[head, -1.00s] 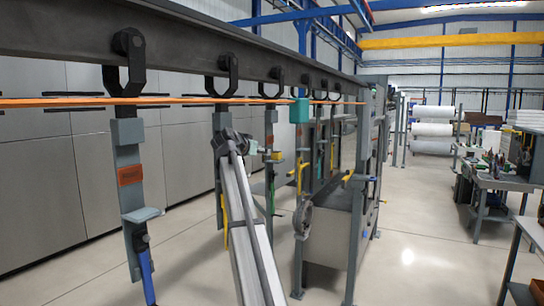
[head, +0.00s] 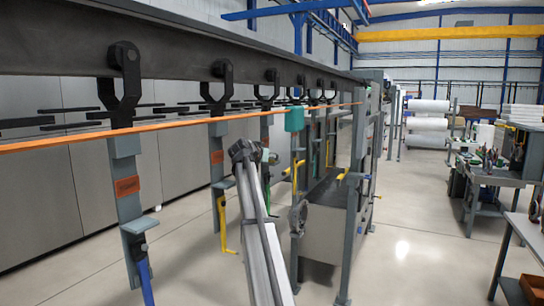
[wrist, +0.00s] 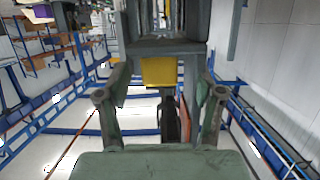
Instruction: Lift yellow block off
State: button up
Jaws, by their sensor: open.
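The yellow block (wrist: 158,70) shows in the wrist view, just below a grey ledge of a hanger (wrist: 165,46) and centred ahead of my gripper. My gripper (wrist: 160,92) is open, with one finger left and one right of the block in the picture. I see no grip on the block; the exact gap to each finger is unclear. In the head view my arm (head: 262,235) reaches up toward the hangers, and its wrist partly hides what is behind. I cannot make out the block there.
An overhead rail (head: 180,62) carries several hooks with grey hangers. The nearest hanger (head: 128,190) has an orange label and a blue tool (head: 144,278). A yellow hook-shaped piece (head: 222,225) hangs left of my arm. An orange strip (head: 70,140) crosses in front.

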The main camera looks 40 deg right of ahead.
jog(key=x, duration=0.2)
jog(key=shift+w+d, duration=0.1)
jog(key=shift+d, duration=0.15)
jog(key=shift+a, duration=0.1)
jog(key=c, duration=1.3)
jog(key=shift+o, duration=0.2)
jog(key=shift+r+b, duration=0.4)
jog(key=shift+r, duration=0.35)
jog(key=shift+a+r+b, duration=0.15)
jog(key=shift+r+b, duration=0.5)
jog(key=shift+r, duration=0.25)
jog(key=s+a+f+b, duration=0.2)
jog(key=s+a+b, duration=0.3)
jog(key=s+a, duration=0.7)
jog(key=shift+s+a, duration=0.15)
jog(key=shift+s, duration=0.25)
